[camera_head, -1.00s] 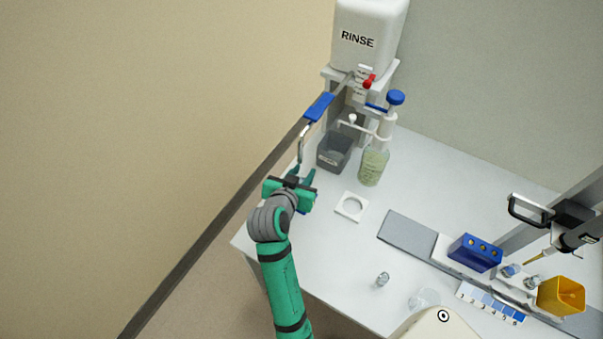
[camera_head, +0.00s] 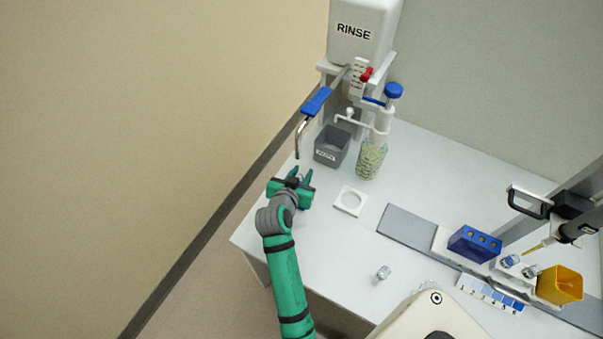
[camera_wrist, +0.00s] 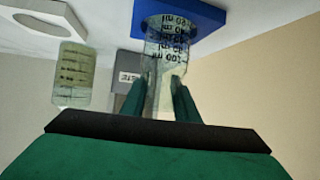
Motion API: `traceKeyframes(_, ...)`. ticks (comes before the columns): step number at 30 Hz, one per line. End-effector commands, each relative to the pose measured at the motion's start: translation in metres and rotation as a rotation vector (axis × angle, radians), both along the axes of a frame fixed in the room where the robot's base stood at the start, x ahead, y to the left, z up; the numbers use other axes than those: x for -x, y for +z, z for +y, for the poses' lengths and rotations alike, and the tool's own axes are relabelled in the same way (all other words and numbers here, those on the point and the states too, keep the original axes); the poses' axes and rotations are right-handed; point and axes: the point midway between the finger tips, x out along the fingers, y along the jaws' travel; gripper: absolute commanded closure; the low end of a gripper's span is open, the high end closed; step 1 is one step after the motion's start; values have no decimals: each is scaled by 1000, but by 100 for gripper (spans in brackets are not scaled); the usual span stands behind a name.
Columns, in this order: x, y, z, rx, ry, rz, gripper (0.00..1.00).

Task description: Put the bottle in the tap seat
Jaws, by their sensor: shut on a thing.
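A clear bottle with dark volume marks (camera_wrist: 168,42) is in my gripper (camera_wrist: 160,95). The fingers are shut on its narrow neck. In the wrist view its wide lower end overlaps a blue square seat (camera_wrist: 208,16); I cannot tell whether it rests in it or is just above. In the head view my gripper (camera_head: 292,180) is at the bench's left edge, just below the tap spout (camera_head: 299,140), and hides most of the bottle and seat. The tap has a blue lever (camera_head: 317,101) and hangs from the RINSE tank (camera_head: 361,38).
A grey waste bin (camera_head: 331,146) and a pump dispenser with greenish liquid (camera_head: 371,159) stand behind and right of my gripper. A white square ring (camera_head: 350,201) lies right of it. A blue rack (camera_head: 474,244) and yellow box (camera_head: 560,284) are farther right. The bench's back right is clear.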

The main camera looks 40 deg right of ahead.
Motion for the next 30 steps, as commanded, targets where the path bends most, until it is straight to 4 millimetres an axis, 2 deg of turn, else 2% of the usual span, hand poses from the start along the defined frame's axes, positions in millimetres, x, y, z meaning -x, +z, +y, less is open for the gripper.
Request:
traceKeyframes(2, 0, -1, 0, 0, 0, 0, 96)
traceKeyframes(3, 0, -2, 0, 0, 0, 0, 70)
traceKeyframes(5, 0, -1, 0, 0, 0, 0, 56)
traceKeyframes(6, 0, -1, 0, 0, 0, 0, 54)
traceKeyframes(17, 1, 2, 2, 0, 1, 0, 54)
traceKeyframes(20, 7, 7, 11, 0, 1, 0, 54)
traceKeyframes(30, 39, 38, 59, 0, 2, -1, 54)
